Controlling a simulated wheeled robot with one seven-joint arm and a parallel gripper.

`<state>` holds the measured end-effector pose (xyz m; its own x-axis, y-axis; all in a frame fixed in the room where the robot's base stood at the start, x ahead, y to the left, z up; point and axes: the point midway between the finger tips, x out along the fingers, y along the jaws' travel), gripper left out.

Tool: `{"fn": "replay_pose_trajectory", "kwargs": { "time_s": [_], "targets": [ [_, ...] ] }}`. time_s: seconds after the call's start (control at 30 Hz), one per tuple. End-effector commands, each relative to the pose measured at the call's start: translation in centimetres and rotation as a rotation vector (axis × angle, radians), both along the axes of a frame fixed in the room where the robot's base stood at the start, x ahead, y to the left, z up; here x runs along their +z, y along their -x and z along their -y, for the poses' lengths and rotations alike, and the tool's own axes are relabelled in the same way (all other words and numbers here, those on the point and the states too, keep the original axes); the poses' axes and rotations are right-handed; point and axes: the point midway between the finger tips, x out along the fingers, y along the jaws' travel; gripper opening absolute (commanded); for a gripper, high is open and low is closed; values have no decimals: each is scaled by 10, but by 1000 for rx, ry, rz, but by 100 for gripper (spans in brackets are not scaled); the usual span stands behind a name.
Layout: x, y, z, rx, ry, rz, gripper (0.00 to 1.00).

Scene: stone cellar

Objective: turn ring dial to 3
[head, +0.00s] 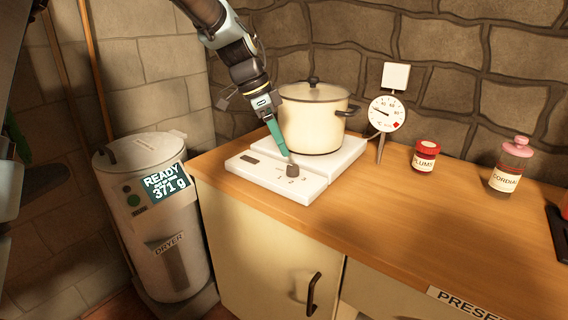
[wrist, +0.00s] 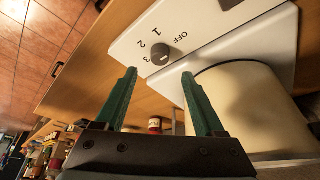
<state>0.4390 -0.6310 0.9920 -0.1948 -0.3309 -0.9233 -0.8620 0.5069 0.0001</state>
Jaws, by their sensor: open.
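The ring dial (head: 292,170) is a small dark round knob on the front of a white hob (head: 313,187). In the wrist view the dial (wrist: 158,54) has OFF, 1, 2 and 3 printed around it. A light spot shows on its face, but I cannot tell which mark it points to. My gripper (head: 285,154) reaches down just behind the dial in the head view. In the wrist view my gripper (wrist: 159,73) has its two green fingers apart with nothing between them. The dial shows beyond the fingertips; I cannot tell whether they touch it.
A cream lidded pot (head: 312,125) stands on the hob close behind the gripper. A round gauge (head: 386,114) stands right of it. A plums jar (head: 424,156) and a cordial jar (head: 511,165) stand further right. The wooden counter's front (head: 390,220) is clear. A dryer (head: 150,220) stands left.

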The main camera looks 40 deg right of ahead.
Motion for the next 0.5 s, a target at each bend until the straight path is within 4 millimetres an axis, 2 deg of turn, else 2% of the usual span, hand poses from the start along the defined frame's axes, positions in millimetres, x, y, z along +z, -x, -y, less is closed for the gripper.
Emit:
{"fn": "replay_pose_trajectory", "kwargs": {
  "time_s": [0.2,0.33,0.5],
  "targets": [
    [-37,9,13,-1,-4,-3,71],
    [-54,11,19,2,-3,-2,71],
    [-65,13,23,2,-1,0,71]
  ]
}}
